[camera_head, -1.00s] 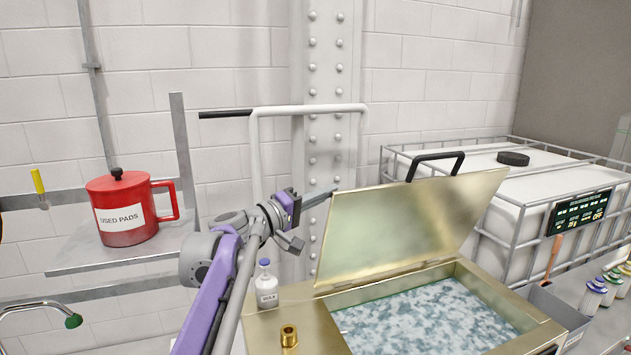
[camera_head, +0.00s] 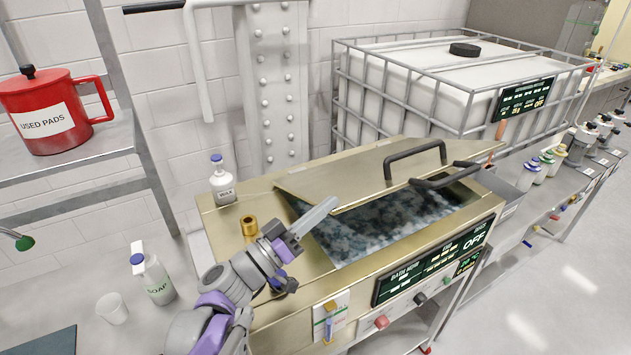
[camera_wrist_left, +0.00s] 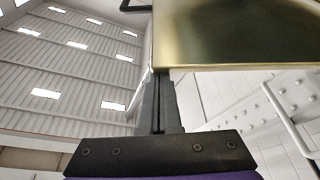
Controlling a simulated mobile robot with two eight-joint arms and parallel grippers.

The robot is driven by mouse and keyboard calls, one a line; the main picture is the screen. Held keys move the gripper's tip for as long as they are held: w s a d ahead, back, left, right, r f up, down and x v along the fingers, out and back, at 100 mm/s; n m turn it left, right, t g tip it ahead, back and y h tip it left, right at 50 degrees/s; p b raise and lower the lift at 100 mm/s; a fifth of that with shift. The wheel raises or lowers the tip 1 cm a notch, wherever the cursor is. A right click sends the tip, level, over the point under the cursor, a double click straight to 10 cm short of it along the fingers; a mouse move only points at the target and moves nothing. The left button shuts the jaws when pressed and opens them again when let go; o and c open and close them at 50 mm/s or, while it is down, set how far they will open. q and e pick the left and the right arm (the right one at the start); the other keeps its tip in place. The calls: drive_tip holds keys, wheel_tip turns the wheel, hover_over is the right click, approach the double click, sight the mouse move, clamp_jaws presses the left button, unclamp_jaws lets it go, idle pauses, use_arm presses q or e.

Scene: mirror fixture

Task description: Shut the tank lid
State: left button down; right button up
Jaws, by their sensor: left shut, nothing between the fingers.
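The brass tank (camera_head: 290,290) stands in the middle of the head view. Its flat brass lid (camera_head: 340,178) is tilted low over the opening, with a dark gap at the front where the bath liquid (camera_head: 380,225) shows. A black handle (camera_head: 413,155) is on the lid. My left gripper (camera_head: 318,216) is shut and empty, its fingertips by the lid's near left corner. In the left wrist view the fingers (camera_wrist_left: 158,100) point up at the edge of the lid (camera_wrist_left: 235,35); I cannot tell whether they touch. My right gripper is not in view.
A white bottle (camera_head: 222,182) and a brass fitting (camera_head: 249,228) stand on the tank's left rim. A second black bar (camera_head: 445,180) is at the front right. A caged white container (camera_head: 440,75) stands behind. A soap bottle (camera_head: 152,275) and cup (camera_head: 112,308) are at lower left.

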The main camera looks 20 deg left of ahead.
use_arm(q)
drive_tip(key=shift+s+d+f, duration=0.15)
drive_tip(key=shift+d+f, duration=0.05)
drive_tip(key=shift+f, duration=0.35)
drive_tip(key=shift+s+d+f, duration=0.15)
drive_tip(key=shift+f, duration=0.4)
